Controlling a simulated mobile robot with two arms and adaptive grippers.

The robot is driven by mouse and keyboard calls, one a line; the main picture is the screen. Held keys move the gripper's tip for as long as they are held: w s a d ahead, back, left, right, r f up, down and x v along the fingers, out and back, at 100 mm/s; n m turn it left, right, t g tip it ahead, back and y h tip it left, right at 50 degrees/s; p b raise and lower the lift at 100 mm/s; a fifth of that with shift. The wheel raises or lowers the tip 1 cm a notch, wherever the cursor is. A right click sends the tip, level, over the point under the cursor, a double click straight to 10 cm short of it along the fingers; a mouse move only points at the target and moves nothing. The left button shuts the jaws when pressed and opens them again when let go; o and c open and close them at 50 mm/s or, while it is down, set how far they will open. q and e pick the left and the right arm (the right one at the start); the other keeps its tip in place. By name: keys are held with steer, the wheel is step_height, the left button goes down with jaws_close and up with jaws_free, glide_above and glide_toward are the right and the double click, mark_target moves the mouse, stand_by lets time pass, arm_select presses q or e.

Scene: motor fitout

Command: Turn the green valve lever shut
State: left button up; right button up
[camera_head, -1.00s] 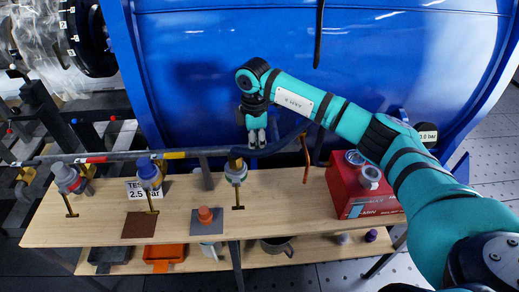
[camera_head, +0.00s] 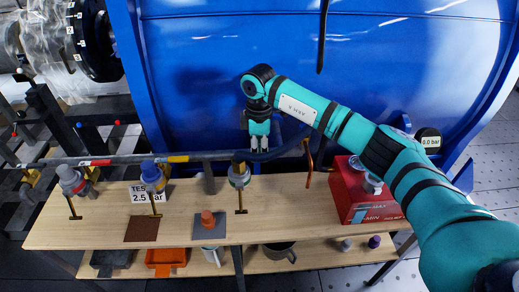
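A pipe (camera_head: 208,156) runs across above the bench with several valves on it. I cannot make out a clearly green lever. The rightmost hanging valve fitting (camera_head: 239,177) is grey with a faint greenish tint, with a brass piece hanging below it. My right gripper (camera_head: 259,147) points down at the pipe, just right of that fitting. Its fingertips are close to the pipe; contact and what lies between them are too small to tell. My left gripper is not in view.
Other fittings on the pipe are a grey-and-red one (camera_head: 71,180) and a blue one (camera_head: 152,174). A red box (camera_head: 352,190) stands at the bench's right. A large blue tank (camera_head: 215,75) rises behind. A copper-coloured hose (camera_head: 308,160) hangs right of the gripper.

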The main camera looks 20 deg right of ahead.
steer(key=shift+o, duration=0.8)
step_height(320, 180, up, 12)
steer(key=shift+f, duration=0.1)
